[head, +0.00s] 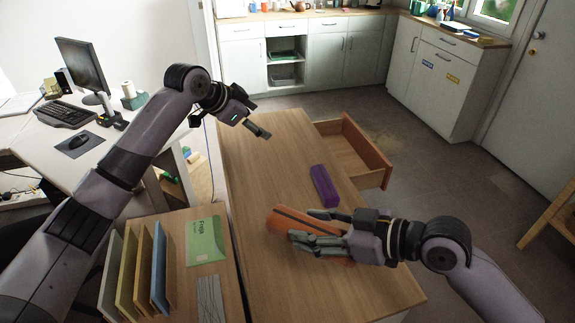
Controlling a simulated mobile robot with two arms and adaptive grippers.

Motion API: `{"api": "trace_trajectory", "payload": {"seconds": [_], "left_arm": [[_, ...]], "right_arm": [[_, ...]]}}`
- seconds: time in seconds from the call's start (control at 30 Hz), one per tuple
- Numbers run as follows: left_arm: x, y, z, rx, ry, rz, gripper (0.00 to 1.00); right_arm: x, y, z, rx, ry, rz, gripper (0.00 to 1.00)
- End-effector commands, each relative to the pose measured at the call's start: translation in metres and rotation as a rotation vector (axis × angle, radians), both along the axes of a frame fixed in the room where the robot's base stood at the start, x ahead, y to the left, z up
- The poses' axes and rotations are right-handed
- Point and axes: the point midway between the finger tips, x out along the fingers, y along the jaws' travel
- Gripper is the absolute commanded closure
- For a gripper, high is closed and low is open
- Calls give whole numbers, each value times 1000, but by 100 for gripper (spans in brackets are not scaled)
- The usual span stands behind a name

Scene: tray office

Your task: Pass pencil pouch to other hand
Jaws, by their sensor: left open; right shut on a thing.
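An orange-brown pencil pouch (281,221) with a dark stripe along it is in my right gripper (312,228), low over the wooden desk. My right gripper is shut on it, and the fingers hide part of its middle and right side. I cannot tell whether the pouch touches the desk top. My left gripper (259,131) is open and empty, above the far left part of the desk, well apart from the pouch.
A purple oblong case (324,186) lies on the desk (270,175) just beyond the pouch. An open drawer (372,151) juts out on the right. Upright folders (158,268) and a green booklet (205,240) are at the near left. The desk's middle left is clear.

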Motion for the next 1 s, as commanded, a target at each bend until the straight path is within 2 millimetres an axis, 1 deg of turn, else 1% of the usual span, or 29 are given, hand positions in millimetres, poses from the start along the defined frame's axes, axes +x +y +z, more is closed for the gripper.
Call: {"api": "trace_trajectory", "payload": {"seconds": [0.03, 0.07, 0.1, 0.17, 0.23, 0.27, 0.3, 0.37, 0.4, 0.5, 0.6, 0.7, 0.77, 0.87, 1.0], "left_arm": [[-15, -25, 16, 38, 10, -85, 30], [-26, -38, 22, 62, 21, -137, 30], [-42, -55, 29, 98, 37, -207, 30], [-68, -77, 39, 162, 66, -316, 30], [-103, -97, 47, 256, 104, -447, 30], [-118, -103, 50, 298, 123, -502, 30], [-138, -109, 53, 362, 149, -573, 30], [-166, -113, 55, 453, 191, -670, 30], [-182, -113, 57, 509, 217, -723, 30], [-213, -107, 58, 627, 280, -827, 30], [-231, -101, 60, 705, 324, -890, 30], [-240, -97, 58, 742, 348, -919, 30], [-242, -96, 55, 750, 354, -925, 30], [-242, -96, 44, 749, 357, -926, 30], [-242, -96, 19, 750, 357, -926, 30]], "right_arm": [[0, 0, 1, 1, 0, 0, 86], [0, 0, 1, 1, 0, 0, 86], [0, 0, 1, 1, 0, 0, 86], [0, 0, 1, 1, 0, 0, 86], [0, 0, 1, 1, 0, 0, 86], [0, 0, 1, 1, 0, 0, 86], [0, 0, 1, 1, 0, 0, 86], [0, 0, 1, 1, 0, 0, 86], [0, 0, 1, 1, 0, 0, 86], [0, 0, 0, 1, 0, 0, 86], [0, 0, 0, 1, 0, 0, 86], [0, 0, 0, 1, 0, 0, 86], [0, 0, 0, 1, 0, 0, 86], [0, 0, 1, 1, 0, 0, 86], [0, 0, 1, 1, 0, 0, 86]]}}
